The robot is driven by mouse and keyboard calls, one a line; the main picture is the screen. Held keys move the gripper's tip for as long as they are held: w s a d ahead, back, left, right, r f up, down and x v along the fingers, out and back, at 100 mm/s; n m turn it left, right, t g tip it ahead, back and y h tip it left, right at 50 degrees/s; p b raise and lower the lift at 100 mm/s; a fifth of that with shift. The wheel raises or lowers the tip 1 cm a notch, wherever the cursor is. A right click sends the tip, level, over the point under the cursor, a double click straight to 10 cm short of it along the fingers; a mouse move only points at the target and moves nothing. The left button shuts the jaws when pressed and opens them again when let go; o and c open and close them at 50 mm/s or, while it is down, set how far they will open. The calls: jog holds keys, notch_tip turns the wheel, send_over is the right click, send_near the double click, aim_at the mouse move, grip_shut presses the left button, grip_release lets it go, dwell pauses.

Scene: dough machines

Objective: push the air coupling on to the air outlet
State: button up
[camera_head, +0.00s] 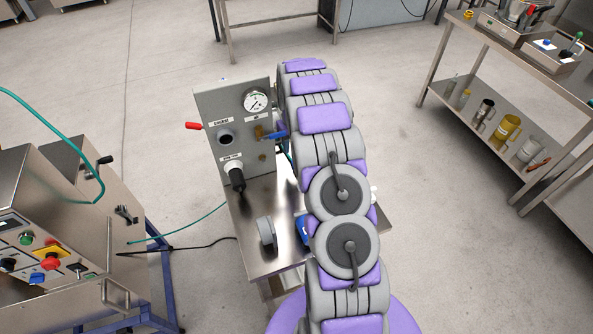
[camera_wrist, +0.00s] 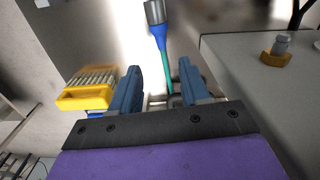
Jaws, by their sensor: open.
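In the wrist view a coupling (camera_wrist: 155,13) with a grey metal end and a blue sleeve on a teal hose, apparently the air coupling, lies beyond my gripper (camera_wrist: 159,84). My gripper's blue fingers are apart with nothing clearly between them; the hose runs down behind the gap. A brass hex fitting with a grey nipple (camera_wrist: 281,46), which looks like the air outlet, stands on a grey panel face to the right, apart from the fingers. In the head view my arm covers my gripper, and I cannot make out the coupling there.
The steel panel (camera_head: 207,107) carries a gauge (camera_head: 255,101), a red handle (camera_head: 194,126) and a black plug (camera_head: 236,176). It stands on a small steel table (camera_head: 248,207). A yellow box of grey rods (camera_wrist: 84,99) is left of my fingers. A machine (camera_head: 75,230) stands at left.

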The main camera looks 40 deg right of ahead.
aim_at(292, 161)
jog(key=f, duration=0.2)
jog(key=shift+d+f, duration=0.25)
jog(key=shift+f, duration=0.05)
jog(key=f+b, duration=0.1)
jog(key=f, duration=0.1)
jog(key=a+f+b, duration=0.1)
jog(key=f, duration=0.1)
jog(key=shift+f, duration=0.2)
jog(key=shift+d+f, duration=0.1)
jog(key=shift+f, duration=0.35)
jog(key=shift+d, duration=0.15)
grip_shut()
